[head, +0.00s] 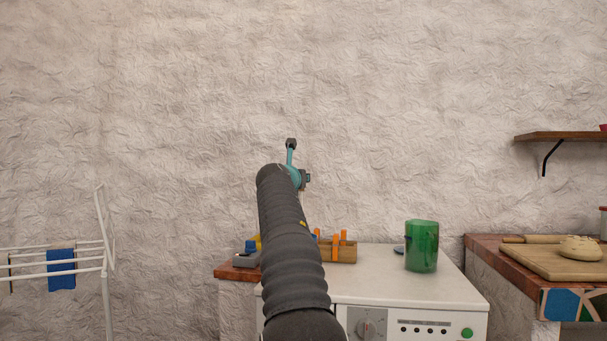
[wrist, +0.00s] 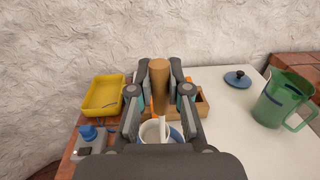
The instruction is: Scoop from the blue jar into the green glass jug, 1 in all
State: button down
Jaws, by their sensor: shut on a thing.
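My gripper (wrist: 160,78) is shut on the light brown handle of a scoop (wrist: 159,92) in the wrist view. A pale shaft runs from the handle down toward a round, pale opening with blue at its side, which looks like the blue jar (wrist: 177,134). My gripper's body hides the lower part, so I cannot tell whether the scoop is in the jar or above it, or what it carries. The green glass jug (head: 422,246) stands upright on the white top. It also shows at the right of the wrist view (wrist: 270,108), handle toward the front.
A blue lid (wrist: 237,80) lies on the white top (head: 376,279) behind the jug. A wooden box (head: 346,252) with orange-handled things, a yellow tray (wrist: 103,96) and a grey device with a blue top (wrist: 90,138) stand left. A board with dough (head: 552,262) is right.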

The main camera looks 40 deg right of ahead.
jog(key=shift+f, duration=0.8)
notch_tip(320, 180, down, 8)
jog(key=b, duration=0.7)
jog(key=shift+f, duration=0.25)
jog(key=shift+r, duration=0.1)
notch_tip(320, 180, up, 5)
jog(key=p, duration=0.6)
jog(key=shift+r, duration=0.1)
jog(key=shift+r+p, duration=0.5)
jog(key=shift+r, duration=1.95)
